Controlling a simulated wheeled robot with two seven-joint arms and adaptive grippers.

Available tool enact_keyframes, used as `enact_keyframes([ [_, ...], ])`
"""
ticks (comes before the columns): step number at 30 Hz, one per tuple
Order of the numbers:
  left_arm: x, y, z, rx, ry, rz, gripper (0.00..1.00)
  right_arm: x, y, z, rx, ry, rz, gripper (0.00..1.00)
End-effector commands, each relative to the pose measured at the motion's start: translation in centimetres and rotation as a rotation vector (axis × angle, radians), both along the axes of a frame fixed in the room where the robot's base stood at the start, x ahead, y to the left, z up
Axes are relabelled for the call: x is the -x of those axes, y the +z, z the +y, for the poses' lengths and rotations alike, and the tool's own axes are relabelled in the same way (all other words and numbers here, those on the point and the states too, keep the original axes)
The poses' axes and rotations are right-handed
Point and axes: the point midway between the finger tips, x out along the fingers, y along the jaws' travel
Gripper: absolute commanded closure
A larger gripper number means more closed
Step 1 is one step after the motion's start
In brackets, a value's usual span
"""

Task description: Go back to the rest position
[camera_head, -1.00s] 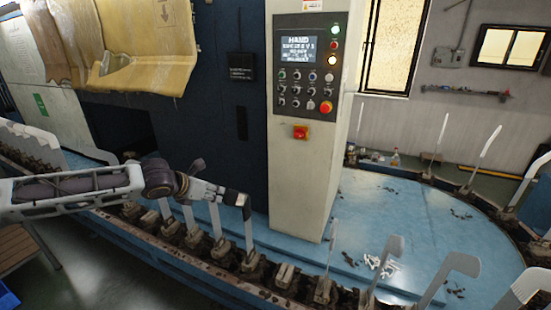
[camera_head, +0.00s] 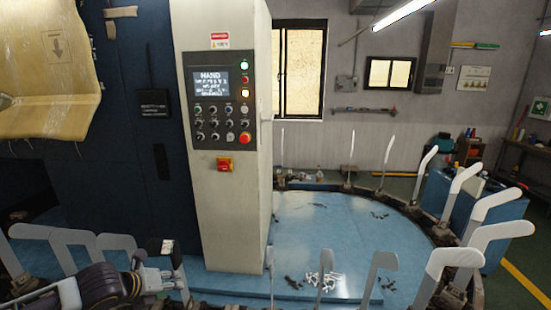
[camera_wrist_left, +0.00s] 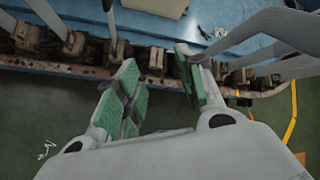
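My left gripper (camera_head: 160,262) is at the lower left of the head view, among the upright boards along the near rail. In the left wrist view its two green-padded fingers (camera_wrist_left: 160,68) stand apart, with nothing between them. A pale flat board (camera_wrist_left: 262,55) passes close beyond the right-hand finger; I cannot tell whether they touch. Another board (camera_wrist_left: 110,22) stands beyond the left-hand finger. In the head view a grey board (camera_head: 380,272) stands at the front right of the blue platform. My right gripper is in neither view.
The control column (camera_head: 225,200) with its button panel (camera_head: 221,100) stands behind the rail. The blue platform (camera_head: 340,235) carries small white pieces (camera_head: 322,280) and dark scraps. Several white boards (camera_head: 480,205) curve around the right side. A blue bin (camera_head: 500,240) stands behind them.

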Motion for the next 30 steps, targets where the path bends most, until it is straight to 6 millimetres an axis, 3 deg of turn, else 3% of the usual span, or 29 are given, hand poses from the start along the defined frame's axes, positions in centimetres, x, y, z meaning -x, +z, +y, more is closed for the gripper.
enact_keyframes([
  [15, 3.6, -4.8, -6.1, 0.323, 0.329, 0.142, 0.62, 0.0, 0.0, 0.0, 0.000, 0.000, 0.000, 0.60],
  [30, 7.3, -7.7, -9.4, 0.620, 0.743, 0.274, 0.62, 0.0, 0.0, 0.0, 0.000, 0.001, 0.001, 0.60],
])
